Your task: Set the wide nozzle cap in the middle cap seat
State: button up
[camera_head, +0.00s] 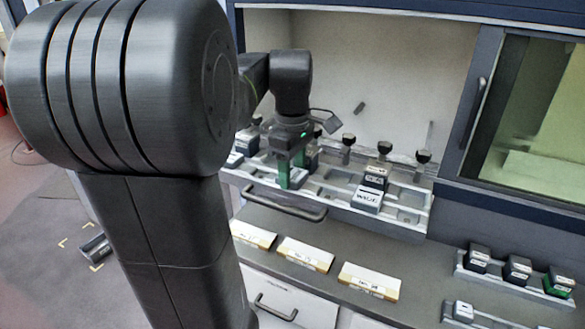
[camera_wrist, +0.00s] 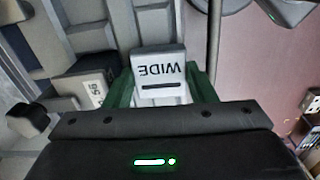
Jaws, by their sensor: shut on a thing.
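The wide nozzle cap (camera_wrist: 160,66) is a pale grey block marked "WIDE", upside down in the wrist view. It sits between the two green fingers of my gripper (camera_wrist: 160,78), which is shut on it. In the head view my gripper (camera_head: 292,180) is at the left-middle part of the grey seat tray (camera_head: 408,218), with the cap (camera_head: 298,177) partly hidden by a finger. I cannot tell whether the cap touches the tray. Another pale block (camera_head: 367,199) with a dark label sits in the tray to the right.
A dark-topped block (camera_wrist: 90,85) marked "56" is just left of my gripper in the wrist view. Several black-knobbed posts (camera_head: 348,141) line the tray's back. A drawer handle (camera_head: 284,204) runs along its front. Labelled cards (camera_head: 305,254) and a rack of dark blocks (camera_head: 517,270) are nearer.

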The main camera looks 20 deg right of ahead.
jog(key=o, duration=1.2)
jog(key=shift+r, duration=0.1)
notch_tip(320, 180, up, 14)
jog(key=shift+a+f, duration=0.1)
jog(key=shift+f, duration=0.05)
jog(key=shift+f, duration=0.1)
notch_tip(320, 180, down, 9)
jog(key=shift+r, duration=0.1)
dwell(0.3)
